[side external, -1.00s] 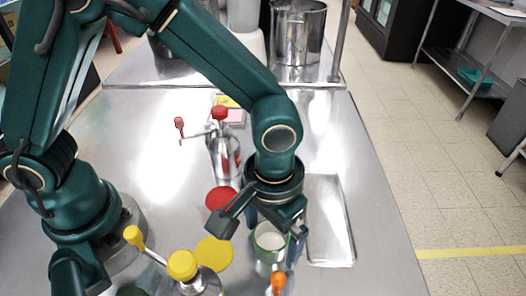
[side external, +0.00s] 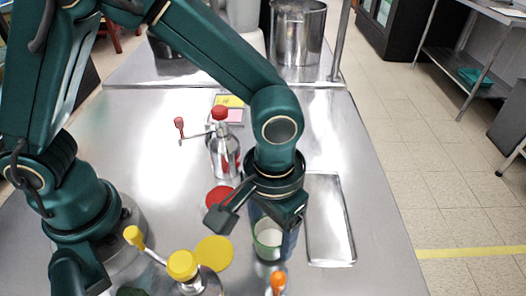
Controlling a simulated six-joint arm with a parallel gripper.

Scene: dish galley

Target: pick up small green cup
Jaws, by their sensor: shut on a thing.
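The small green cup (side external: 266,249), with a green rim and a pale inside, stands upright on the steel counter, in the lower middle of the side view. My gripper (side external: 273,232) points down over it and is shut on it, with a dark blue finger on the cup's right side. The wrist and fingers hide the cup's upper and right parts. I cannot see a gap between the cup's base and the counter.
A metal tray (side external: 330,245) lies close to the right. A red-topped dispenser (side external: 222,150) stands behind, a yellow-topped one (side external: 183,266) at front left. Red (side external: 219,197) and yellow (side external: 214,253) discs lie left; an orange-topped thing (side external: 278,282) stands in front.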

